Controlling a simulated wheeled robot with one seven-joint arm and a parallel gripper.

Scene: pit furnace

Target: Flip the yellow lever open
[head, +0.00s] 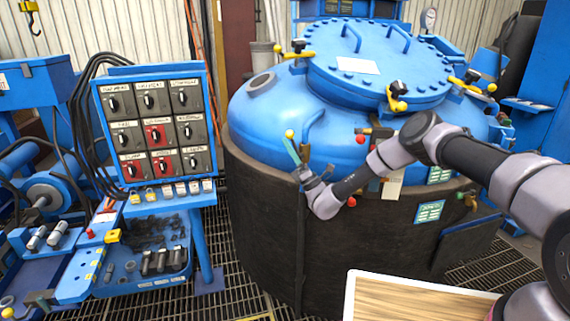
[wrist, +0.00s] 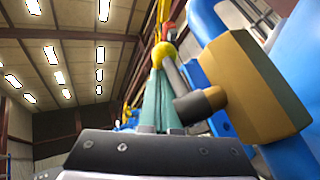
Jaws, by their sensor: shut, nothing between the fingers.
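The yellow lever's round knob (head: 289,134) shows at the left shoulder of the blue furnace vessel in the head view. In the wrist view the yellow knob (wrist: 165,55) sits on a grey rod that runs down to a short shaft on a brass-coloured block (wrist: 262,85). My gripper (head: 292,148) has teal fingers pointing up, with their tips just below the knob. In the wrist view my gripper (wrist: 157,84) is shut and empty; its tips overlap the knob's lower edge. I cannot tell whether they touch. The lever's base is hidden in the head view.
The blue vessel (head: 260,105) stands in a dark round casing (head: 265,205). Red-knobbed valves (head: 360,139) are right of my gripper, near my forearm. A switch panel (head: 157,125) stands left. A wooden-topped surface (head: 420,300) is in front. Grating floor lies between panel and casing.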

